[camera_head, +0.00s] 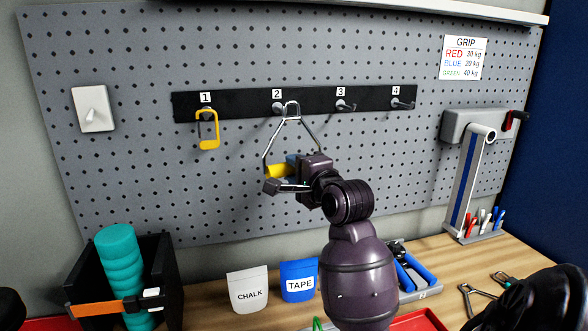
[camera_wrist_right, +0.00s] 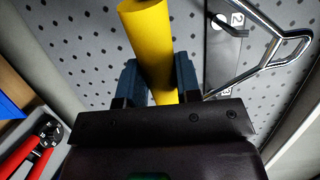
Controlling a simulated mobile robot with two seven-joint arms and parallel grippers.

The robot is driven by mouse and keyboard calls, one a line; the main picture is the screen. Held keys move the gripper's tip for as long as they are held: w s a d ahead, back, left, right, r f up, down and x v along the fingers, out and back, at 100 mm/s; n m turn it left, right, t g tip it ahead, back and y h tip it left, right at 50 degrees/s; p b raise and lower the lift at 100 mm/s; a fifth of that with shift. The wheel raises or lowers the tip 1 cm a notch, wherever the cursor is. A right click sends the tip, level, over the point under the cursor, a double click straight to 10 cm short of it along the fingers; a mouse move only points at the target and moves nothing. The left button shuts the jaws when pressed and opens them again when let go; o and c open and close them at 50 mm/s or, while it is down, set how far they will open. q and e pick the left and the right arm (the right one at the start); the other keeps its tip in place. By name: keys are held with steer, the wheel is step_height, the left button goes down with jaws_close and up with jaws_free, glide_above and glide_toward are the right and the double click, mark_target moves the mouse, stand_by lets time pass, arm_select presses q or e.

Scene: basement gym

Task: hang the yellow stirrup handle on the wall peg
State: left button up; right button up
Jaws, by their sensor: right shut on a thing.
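The stirrup handle has a yellow grip (camera_head: 279,171) and a bent silver wire frame (camera_head: 309,134) ending in a narrow loop at the top. My right gripper (camera_head: 290,173) is shut on the yellow grip and holds the handle up in front of the pegboard. In the right wrist view, the yellow grip (camera_wrist_right: 150,40) lies between the dark blue finger pads (camera_wrist_right: 157,82). The loop overlaps the right side of peg 2 (camera_head: 278,108) in the head view; I cannot tell whether it is around the peg or in front. My left gripper is not in view.
A black peg strip (camera_head: 240,105) bears numbered pegs. A yellow carabiner (camera_head: 207,129) hangs at peg 1; pegs 3 (camera_head: 345,105) and 4 (camera_head: 402,103) are bare. Below, the bench holds a black bin (camera_head: 88,272), chalk (camera_head: 248,289) and tape (camera_head: 299,281) pouches, and tools.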

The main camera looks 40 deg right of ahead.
steer(key=w+d+f, duration=0.2)
steer(key=w+d, duration=0.3)
steer(key=w, duration=0.4)
steer(key=shift+w+d, duration=0.15)
steer(key=shift+w, duration=0.25)
stand_by(1.2)
steer(key=shift+f, duration=0.1)
stand_by(0.6)
steer(key=o, duration=1)
steer(key=shift+f, duration=0.1)
steer(key=shift+s, duration=0.1)
